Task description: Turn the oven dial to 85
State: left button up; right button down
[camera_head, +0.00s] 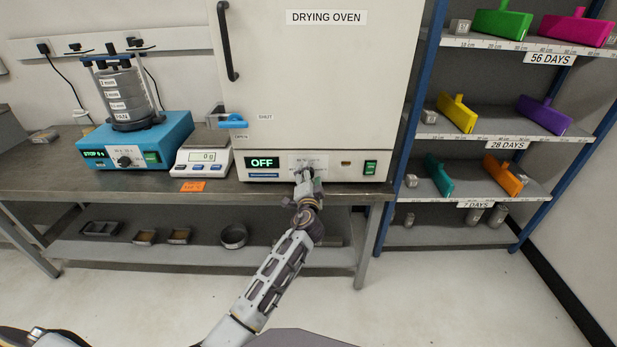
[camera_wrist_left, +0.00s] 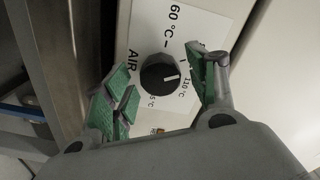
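The drying oven (camera_head: 312,85) stands on the bench, and its display (camera_head: 263,162) reads OFF. Its round black dial (camera_wrist_left: 157,74) sits on a white scale plate in the left wrist view. AIR, 60 °C, 110 °C and a partly hidden label ending in 5 °C are printed around it. The dial's white mark is on its right side, toward the 110 °C label; I cannot tell the exact setting. My left gripper (camera_wrist_left: 161,92) is open, its green-padded fingers either side of the dial, apparently not touching it. In the head view the gripper (camera_head: 305,176) hides the dial. My right gripper is out of view.
The oven door is closed above the panel; its blue latch (camera_head: 232,121) is at the left. A green switch (camera_head: 370,168) is right of the dial. A scale (camera_head: 203,160) and blue sieve shaker (camera_head: 135,142) stand left. A shelf rack (camera_head: 480,135) is at the right.

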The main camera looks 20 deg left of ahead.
pick_arm(q)
jog(key=shift+s, duration=0.1)
jog(key=v, duration=0.7)
jog(key=shift+s, duration=0.2)
dwell(0.4)
dwell(0.5)
